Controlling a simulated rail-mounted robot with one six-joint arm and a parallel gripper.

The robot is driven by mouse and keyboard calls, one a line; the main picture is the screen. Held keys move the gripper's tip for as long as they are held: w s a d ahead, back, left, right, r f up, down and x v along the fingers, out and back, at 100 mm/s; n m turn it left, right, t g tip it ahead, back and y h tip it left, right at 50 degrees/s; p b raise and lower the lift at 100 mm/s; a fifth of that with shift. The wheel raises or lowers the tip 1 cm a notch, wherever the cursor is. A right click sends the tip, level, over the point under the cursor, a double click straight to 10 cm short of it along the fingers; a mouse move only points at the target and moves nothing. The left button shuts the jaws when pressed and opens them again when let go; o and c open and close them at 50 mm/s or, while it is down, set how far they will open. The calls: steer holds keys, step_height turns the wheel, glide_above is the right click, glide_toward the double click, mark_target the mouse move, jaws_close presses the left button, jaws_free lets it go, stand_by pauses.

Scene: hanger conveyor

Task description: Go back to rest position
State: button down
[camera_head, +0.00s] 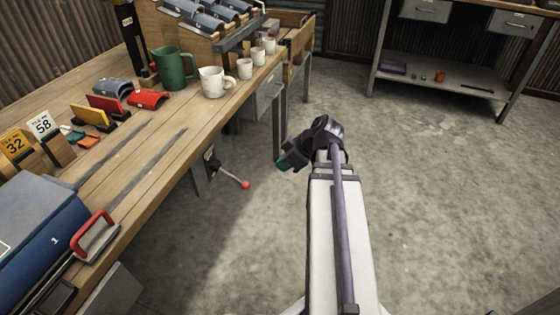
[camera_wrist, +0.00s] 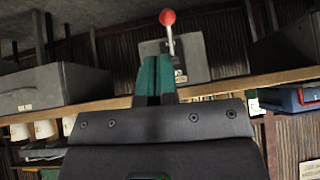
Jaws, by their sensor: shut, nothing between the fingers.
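My gripper (camera_head: 284,163) is at the end of my arm, over the bare floor to the right of the workbench (camera_head: 170,155). It is clear of the bench and touches nothing that I can see. In the wrist view its green fingers (camera_wrist: 154,78) are together with nothing between them. A lever with a red ball knob (camera_head: 245,185) sticks out from the bench's side, left of and below my gripper. The knob also shows in the wrist view (camera_wrist: 167,17), beyond the fingertips.
On the bench stand a green mug (camera_head: 175,70), several white mugs (camera_head: 213,82), number signs (camera_head: 42,126) and a blue box (camera_head: 38,240) with a red handle. A second bench with a lower shelf (camera_head: 435,82) stands at the back right. The concrete floor (camera_head: 450,210) is free on the right.

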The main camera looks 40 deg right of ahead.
steer(key=s+a+f+m+g+h, duration=0.1)
steer(key=a+f+m+g+h, duration=0.2)
steer(key=a, duration=0.8)
steer(key=s+a+f+m+g+h, duration=0.1)
steer(key=a+m+g+h, duration=0.2)
steer(key=a, duration=0.8)
step_height(320, 180, up, 27)
steer(key=m+y+p, duration=0.1)
steer(key=p, duration=2.5)
steer(key=shift+w+f, duration=0.15)
